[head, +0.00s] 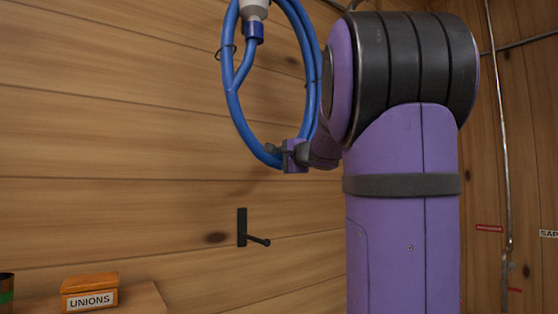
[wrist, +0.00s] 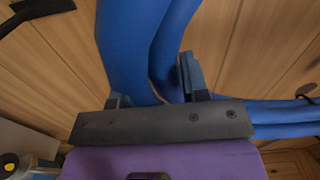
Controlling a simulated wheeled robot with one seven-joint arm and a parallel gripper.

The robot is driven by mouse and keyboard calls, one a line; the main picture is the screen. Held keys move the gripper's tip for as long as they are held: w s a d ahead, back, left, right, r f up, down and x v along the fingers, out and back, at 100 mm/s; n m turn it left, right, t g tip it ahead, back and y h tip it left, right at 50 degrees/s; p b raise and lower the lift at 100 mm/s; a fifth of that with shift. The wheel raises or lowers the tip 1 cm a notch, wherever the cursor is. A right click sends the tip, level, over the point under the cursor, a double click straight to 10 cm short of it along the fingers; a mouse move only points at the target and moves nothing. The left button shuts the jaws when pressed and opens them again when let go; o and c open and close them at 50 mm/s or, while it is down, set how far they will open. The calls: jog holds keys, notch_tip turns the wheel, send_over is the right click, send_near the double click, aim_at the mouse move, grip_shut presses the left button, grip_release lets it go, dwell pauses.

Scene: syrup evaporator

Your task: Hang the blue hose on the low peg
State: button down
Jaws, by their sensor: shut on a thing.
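The blue hose (head: 233,105) is coiled in a loop and hangs in the air in front of the wood wall. Its white end fitting with a dark blue collar (head: 254,30) shows at the top edge. My gripper (head: 285,154) is shut on the bottom right of the loop. In the wrist view the hose (wrist: 140,40) passes between the fingers of my gripper (wrist: 155,88). The low peg (head: 256,239) is black, on a small wall plate, and empty. It is below the coil and slightly left of my gripper.
An orange box labelled UNIONS (head: 90,292) sits on a wooden shelf (head: 145,300) at lower left, beside a dark can (head: 6,290). A metal pipe (head: 500,130) runs down the right wall. The wall around the peg is clear.

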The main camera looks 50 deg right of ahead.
jog(key=v, duration=0.9)
jog(key=shift+s, duration=0.15)
dwell(0.9)
jog(key=shift+a, duration=0.1)
notch_tip(320, 180, down, 30)
jog(key=shift+s, duration=0.3)
dwell(1.6)
